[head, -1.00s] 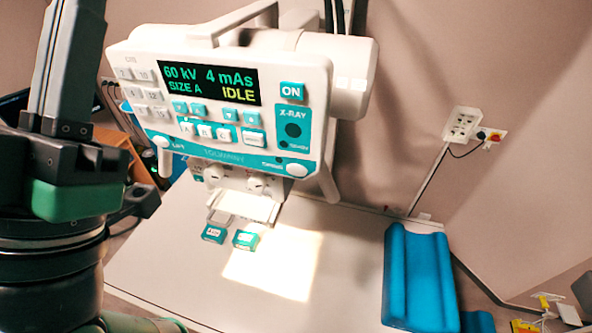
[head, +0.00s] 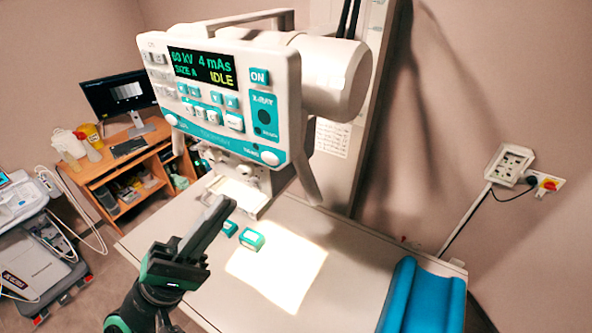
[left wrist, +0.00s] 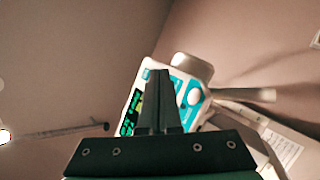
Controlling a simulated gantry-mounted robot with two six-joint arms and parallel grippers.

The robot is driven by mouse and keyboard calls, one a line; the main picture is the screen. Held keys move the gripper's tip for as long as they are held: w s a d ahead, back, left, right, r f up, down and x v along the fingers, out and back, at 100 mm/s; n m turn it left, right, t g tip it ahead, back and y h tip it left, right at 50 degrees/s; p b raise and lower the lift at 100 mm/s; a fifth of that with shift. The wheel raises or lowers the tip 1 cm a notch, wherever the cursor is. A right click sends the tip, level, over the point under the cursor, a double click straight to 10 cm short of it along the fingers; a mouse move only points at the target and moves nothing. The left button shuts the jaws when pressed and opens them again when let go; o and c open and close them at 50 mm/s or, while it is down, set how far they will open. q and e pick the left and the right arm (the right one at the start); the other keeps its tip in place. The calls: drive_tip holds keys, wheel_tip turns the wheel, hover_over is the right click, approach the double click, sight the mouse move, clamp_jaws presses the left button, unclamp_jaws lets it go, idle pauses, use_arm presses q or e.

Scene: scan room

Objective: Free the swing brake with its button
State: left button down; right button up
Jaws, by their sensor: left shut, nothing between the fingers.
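The white X-ray head with its control panel (head: 215,105) hangs above the table. Its display reads 60 kV, 4 mAs, SIZE A, IDLE. A round white button sits at the panel's lower left (head: 171,119) and another at its lower right (head: 270,158). Their labels are too small to read, so I cannot tell which is the swing brake's. My left gripper (head: 224,203) is shut and empty, below and in front of the panel, apart from it. In the left wrist view, its fingers (left wrist: 160,84) cover part of the panel; a round white button (left wrist: 195,97) shows beside them.
Two small teal blocks (head: 251,241) lie on the white table (head: 345,258) near my left gripper. A blue cushion (head: 425,295) lies at the table's right. A wooden desk (head: 140,165) with a monitor and a grey machine (head: 40,262) stand at left.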

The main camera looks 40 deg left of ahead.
sight(270, 159)
use_arm(q)
drive_tip(key=shift+s+a+f+n+t+y, duration=0.15)
drive_tip(key=shift+a+f+n+y, duration=0.1)
drive_tip(key=shift+a+y, duration=0.25)
drive_tip(key=shift+a+f+n+t+y, duration=0.15)
drive_tip(key=shift+a+f+y, duration=0.1)
drive_tip(key=shift+a+y, duration=0.2)
drive_tip(key=w+b, duration=0.2)
drive_tip(key=w, duration=0.6)
drive_tip(key=shift+w+a, duration=0.35)
drive_tip(key=shift+w, duration=0.05)
drive_tip(key=shift+w, duration=0.15)
idle(1.1)
drive_tip(key=shift+w, duration=0.3)
